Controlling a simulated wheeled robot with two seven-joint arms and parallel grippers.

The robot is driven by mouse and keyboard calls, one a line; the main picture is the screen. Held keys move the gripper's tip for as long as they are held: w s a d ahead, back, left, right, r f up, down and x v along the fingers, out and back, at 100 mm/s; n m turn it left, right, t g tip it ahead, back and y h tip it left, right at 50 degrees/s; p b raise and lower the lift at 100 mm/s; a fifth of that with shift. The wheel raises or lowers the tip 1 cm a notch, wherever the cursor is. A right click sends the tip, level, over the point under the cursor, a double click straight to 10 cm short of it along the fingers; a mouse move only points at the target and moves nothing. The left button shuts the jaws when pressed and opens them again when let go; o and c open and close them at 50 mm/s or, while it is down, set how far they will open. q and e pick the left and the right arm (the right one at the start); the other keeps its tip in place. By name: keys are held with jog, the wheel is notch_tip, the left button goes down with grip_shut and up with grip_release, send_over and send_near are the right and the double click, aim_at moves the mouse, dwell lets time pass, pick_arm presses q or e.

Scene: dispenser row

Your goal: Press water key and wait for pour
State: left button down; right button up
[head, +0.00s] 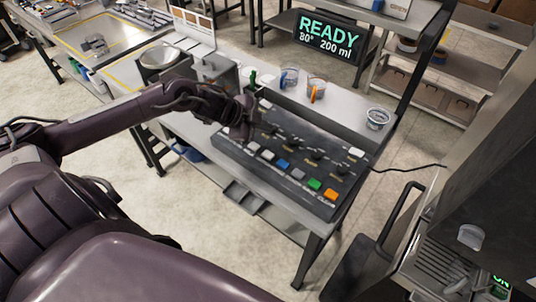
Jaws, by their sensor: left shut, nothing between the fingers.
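A dark control panel (225,146) lies on the table. It has knobs and a front row of keys, among them a blue key (283,164), a green key (314,184) and an orange key (331,194). The key labels are too small to read. A display (327,36) behind the table reads READY, 80° and 200 ml. My left gripper (243,137) is shut and empty, pointing down over the panel's left end. I cannot tell whether its tips touch the panel. It hides part of the panel there. My right gripper is not in view.
Cups with green, blue and orange parts stand behind the panel, with a clear cup (377,118) at the right. A dark machine with a drip grate (440,262) and a pale cup (470,237) is at the lower right.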

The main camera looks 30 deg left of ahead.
pick_arm(q)
jog(key=b, duration=0.6)
send_over(265, 155)
notch_tip(265, 155, down, 7)
jog(key=shift+a+r, duration=0.1)
jog(key=shift+f+b, duration=0.55)
jog(key=shift+f, duration=0.2)
dwell(0.7)
jog(key=shift+f, duration=0.45)
jog(key=shift+f+b, duration=0.3)
jog(key=shift+f, duration=0.15)
dwell(0.7)
dwell(0.4)
jog(key=shift+r+p, duration=0.9)
jog(key=shift+p, duration=0.1)
